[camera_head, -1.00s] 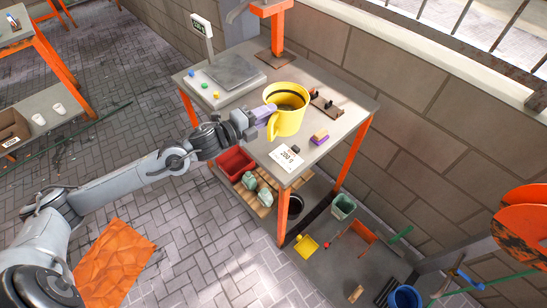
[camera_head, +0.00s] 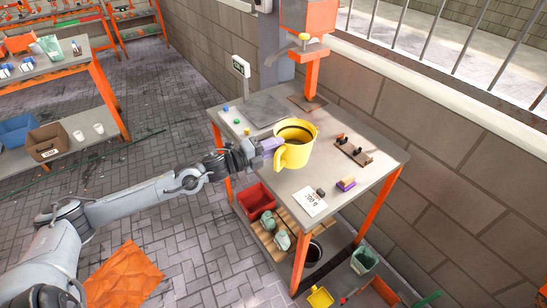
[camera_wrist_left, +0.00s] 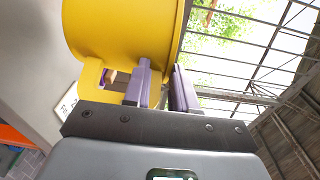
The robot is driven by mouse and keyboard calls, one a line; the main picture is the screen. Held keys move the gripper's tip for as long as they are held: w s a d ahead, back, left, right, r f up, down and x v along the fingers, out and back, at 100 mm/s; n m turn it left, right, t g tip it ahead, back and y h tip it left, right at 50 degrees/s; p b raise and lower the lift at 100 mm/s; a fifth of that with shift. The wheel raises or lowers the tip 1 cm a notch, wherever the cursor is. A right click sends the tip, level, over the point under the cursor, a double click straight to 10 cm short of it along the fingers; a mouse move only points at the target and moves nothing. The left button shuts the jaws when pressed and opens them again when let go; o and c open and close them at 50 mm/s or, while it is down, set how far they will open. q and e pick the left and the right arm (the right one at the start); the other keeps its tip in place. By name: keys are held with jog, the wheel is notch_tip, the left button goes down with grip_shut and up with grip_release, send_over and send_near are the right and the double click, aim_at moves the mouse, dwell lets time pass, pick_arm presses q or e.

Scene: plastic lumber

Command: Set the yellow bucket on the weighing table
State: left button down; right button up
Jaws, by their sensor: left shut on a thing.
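The yellow bucket (camera_head: 297,154) is upright over the grey top of the weighing table (camera_head: 225,113), with its open mouth facing up. Its handle is on the near-left side. My left gripper (camera_head: 270,146) reaches in from the left and is shut on the bucket. In the left wrist view the purple fingers (camera_wrist_left: 161,88) meet the yellow bucket (camera_wrist_left: 120,35) near its handle; the exact part gripped is hard to see. Whether the bucket's base touches the tabletop cannot be told. My right gripper is not in view.
A scale with a flat plate (camera_head: 265,110) and a display (camera_head: 241,67) is at the table's back left. A wooden holder (camera_head: 353,149), a purple brush (camera_head: 346,184) and a paper card (camera_head: 310,202) lie right and front. A red bin (camera_head: 257,200) stands on the lower shelf.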

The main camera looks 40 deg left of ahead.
pick_arm(q)
jog(key=f+b, duration=0.1)
jog(key=f, duration=0.3)
jog(key=shift+a, duration=0.2)
jog(key=c, duration=0.9)
grip_release()
jog(key=shift+f, duration=0.15)
jog(key=shift+s, duration=0.15)
